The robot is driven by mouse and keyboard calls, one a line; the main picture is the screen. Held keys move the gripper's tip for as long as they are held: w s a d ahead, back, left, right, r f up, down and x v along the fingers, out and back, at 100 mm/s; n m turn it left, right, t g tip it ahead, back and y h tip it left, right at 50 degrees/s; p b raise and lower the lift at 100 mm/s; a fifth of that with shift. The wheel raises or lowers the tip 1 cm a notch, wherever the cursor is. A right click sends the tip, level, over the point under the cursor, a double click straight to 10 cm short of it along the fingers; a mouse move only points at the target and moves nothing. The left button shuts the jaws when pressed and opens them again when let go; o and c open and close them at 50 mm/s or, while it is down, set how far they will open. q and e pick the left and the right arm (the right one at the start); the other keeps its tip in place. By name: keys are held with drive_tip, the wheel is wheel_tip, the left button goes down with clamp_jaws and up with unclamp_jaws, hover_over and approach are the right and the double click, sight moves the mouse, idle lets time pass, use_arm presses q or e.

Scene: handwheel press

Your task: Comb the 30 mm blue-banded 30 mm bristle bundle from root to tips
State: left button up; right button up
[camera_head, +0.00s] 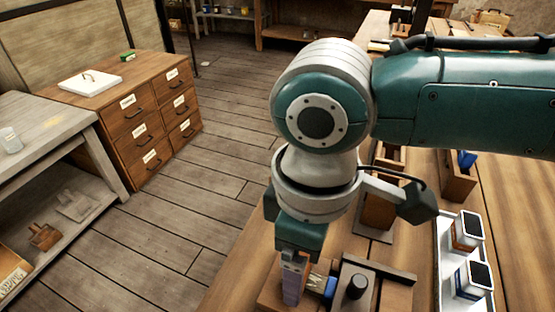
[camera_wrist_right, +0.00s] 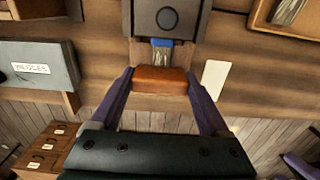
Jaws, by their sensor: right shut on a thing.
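The blue-banded bristle bundle (camera_head: 330,287) sits at a dark clamp fixture with a black knob (camera_head: 357,286) on the wooden bench. In the right wrist view its blue band (camera_wrist_right: 162,43) is against the fixture, with pale bristles (camera_wrist_right: 161,57) pointing toward my gripper. My right gripper (camera_head: 291,278) points down just left of the bristles. In the wrist view my right gripper (camera_wrist_right: 160,88) is shut on a red-brown wooden block (camera_wrist_right: 160,78), which seems to be the comb. The block is at the bristle tips; its teeth are hidden, and contact cannot be told.
A white tray (camera_head: 444,262) with white-framed dark pieces lies right of the fixture. A wooden box (camera_head: 458,182) stands behind it. A grey wedges bin (camera_wrist_right: 40,66) and a white card (camera_wrist_right: 214,80) show in the wrist view. The floor to the left is clear.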

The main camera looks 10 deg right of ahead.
drive_tip(key=shift+w+a, duration=0.15)
drive_tip(key=shift+a, duration=0.1)
drive_tip(key=shift+w+a, duration=0.45)
drive_tip(key=shift+a, duration=0.15)
drive_tip(key=shift+r, duration=0.2)
wheel_tip(320, 180, up, 4)
drive_tip(key=p, duration=0.4)
drive_tip(key=shift+p, duration=0.4)
drive_tip(key=shift+f, duration=0.15)
drive_tip(key=shift+s, duration=0.1)
